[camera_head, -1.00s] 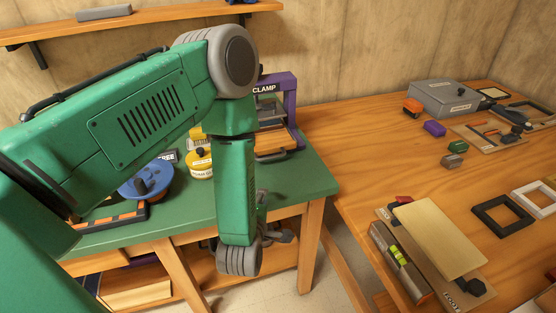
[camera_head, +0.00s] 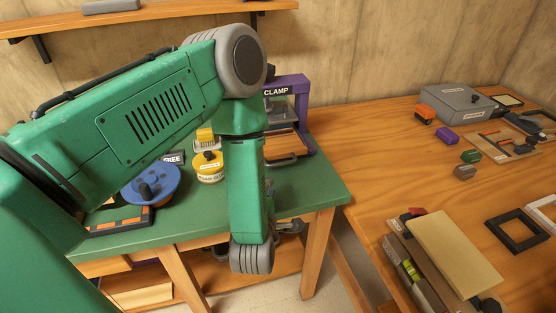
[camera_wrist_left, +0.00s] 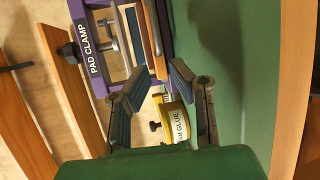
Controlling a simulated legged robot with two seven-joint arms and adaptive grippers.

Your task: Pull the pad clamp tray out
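The pad clamp (camera_head: 303,110) is a purple frame on the green bench, partly behind my left arm. In the left wrist view its labelled beam (camera_wrist_left: 88,48) is at the upper left. Its tray (camera_head: 283,161), with a dark handle at the front, shows low in the frame; in the wrist view it appears as a wood-edged strip (camera_wrist_left: 151,30) near the top. My left gripper (camera_wrist_left: 162,70) is open, fingers apart and pointing toward the tray side of the clamp. I cannot tell the remaining gap. In the head view the gripper (camera_head: 291,227) is partly hidden by my arm. My right gripper is out of view.
A yellow glue pot (camera_head: 209,168) stands left of the clamp, and a blue round item (camera_head: 152,185) farther left. The green bench top (camera_head: 318,188) is bare right of the clamp. A wooden table (camera_head: 385,150) with tools stands at the right.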

